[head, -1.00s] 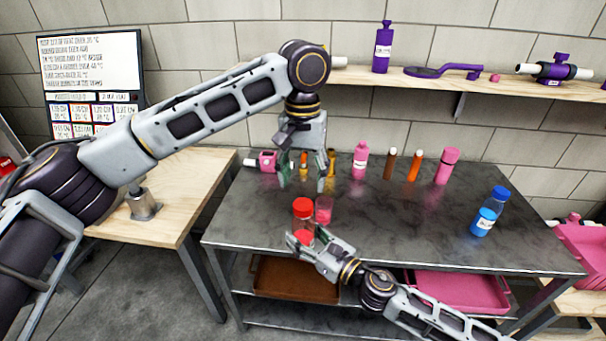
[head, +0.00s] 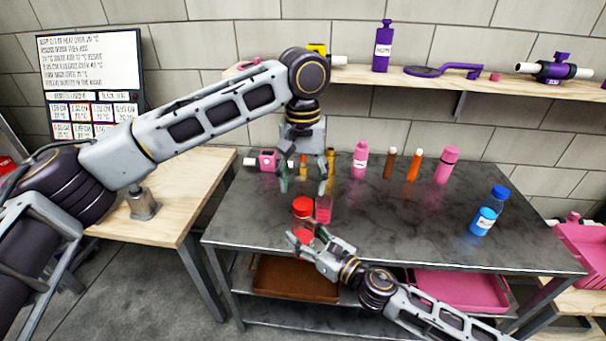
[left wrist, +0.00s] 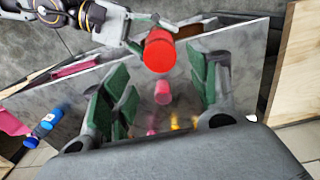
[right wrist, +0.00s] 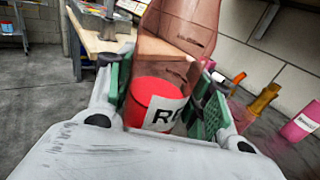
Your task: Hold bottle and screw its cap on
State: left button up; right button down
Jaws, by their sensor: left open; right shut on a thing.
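The cap also shows in the left wrist view (left wrist: 160,50). My right gripper (head: 305,240) is shut around the bottle's lower part, one finger on each side in the right wrist view (right wrist: 165,105). My left gripper (head: 304,187) is open, pointing down, above and slightly behind the cap. Its fingers (left wrist: 160,90) have nothing between them touching; the cap appears beyond them.
A small pink container (head: 323,209) stands close behind the bottle. Several pink, brown and orange bottles stand along the table's back. A blue-capped bottle (head: 486,211) is at the right. The dark table (head: 400,220) is clear between. A shelf (head: 430,82) runs along the wall.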

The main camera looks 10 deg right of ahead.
aim_at(303, 203)
pick_arm(q)
jog(key=shift+f, duration=3.35)
jog(key=c, duration=1.1)
jog(key=shift+m, duration=0.3)
